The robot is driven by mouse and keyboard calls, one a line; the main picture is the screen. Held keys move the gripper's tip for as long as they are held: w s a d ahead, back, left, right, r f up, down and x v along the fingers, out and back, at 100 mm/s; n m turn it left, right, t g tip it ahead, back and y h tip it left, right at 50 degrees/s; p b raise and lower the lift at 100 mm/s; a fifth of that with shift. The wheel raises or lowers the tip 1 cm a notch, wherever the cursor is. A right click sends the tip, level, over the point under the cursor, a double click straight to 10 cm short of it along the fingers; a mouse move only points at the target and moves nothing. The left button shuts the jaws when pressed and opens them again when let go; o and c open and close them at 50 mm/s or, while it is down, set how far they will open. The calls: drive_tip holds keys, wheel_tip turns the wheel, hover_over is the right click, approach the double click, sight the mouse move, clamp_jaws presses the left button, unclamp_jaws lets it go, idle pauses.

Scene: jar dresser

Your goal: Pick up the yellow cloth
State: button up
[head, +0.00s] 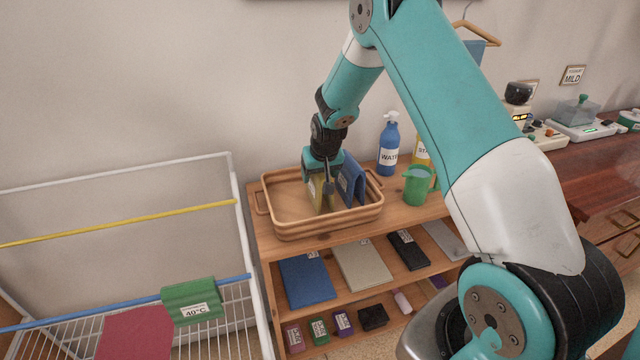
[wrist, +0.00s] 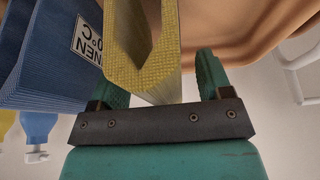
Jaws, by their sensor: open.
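The yellow cloth (head: 316,190) stands folded in the wooden tray (head: 285,215), partly hidden behind my gripper (head: 326,192) in the head view. In the wrist view the yellow cloth (wrist: 146,75) rises between the two green fingers of my gripper (wrist: 161,78). The fingers are apart, with a gap visible on the right side of the cloth; I cannot tell whether the left finger touches it. The gripper points down into the tray.
A folded blue cloth (head: 351,179) with a label stands close beside the yellow one, and it fills the left of the wrist view (wrist: 45,60). A drying rack (head: 236,200) is at left.

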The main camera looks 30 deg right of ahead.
drive_tip(key=c, duration=1)
drive_tip(key=shift+r, duration=0.5)
wheel_tip(320, 180, up, 20)
drive_tip(key=b, duration=0.3)
drive_tip(key=shift+f, duration=0.2)
drive_tip(key=shift+o, duration=1)
drive_tip(key=shift+c, duration=0.3)
